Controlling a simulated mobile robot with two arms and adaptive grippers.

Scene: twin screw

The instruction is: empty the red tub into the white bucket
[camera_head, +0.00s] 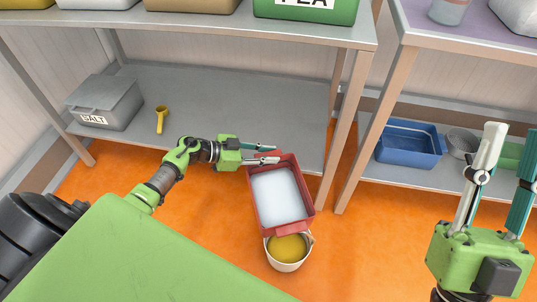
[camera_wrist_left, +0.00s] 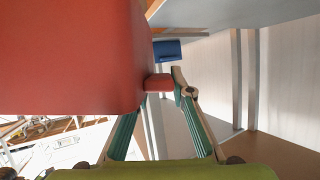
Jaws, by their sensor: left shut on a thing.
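The red tub (camera_head: 254,206) holds a white, level-looking content that fills much of it. My left gripper (camera_head: 277,154) is shut on the tub at its far left end; in the left wrist view the fingers close around a small red handle (camera_wrist_left: 158,83) on the tub wall (camera_wrist_left: 70,50). The white bucket (camera_head: 286,266) stands below the tub's near end, with yellow content inside. The tub's near edge overlaps the bucket's far rim in the head view; I cannot tell whether they touch. My right gripper (camera_head: 505,168) is open and empty at the right, fingers pointing up.
A grey shelf unit stands behind, with a lidded SALT box (camera_head: 106,105) and a yellow scoop (camera_head: 161,119) on its lower shelf (camera_head: 225,100). A shelf post (camera_head: 334,140) rises just right of the tub. A blue bin (camera_head: 408,147) and a grey bowl (camera_head: 461,142) sit at right. Orange floor is free around the bucket.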

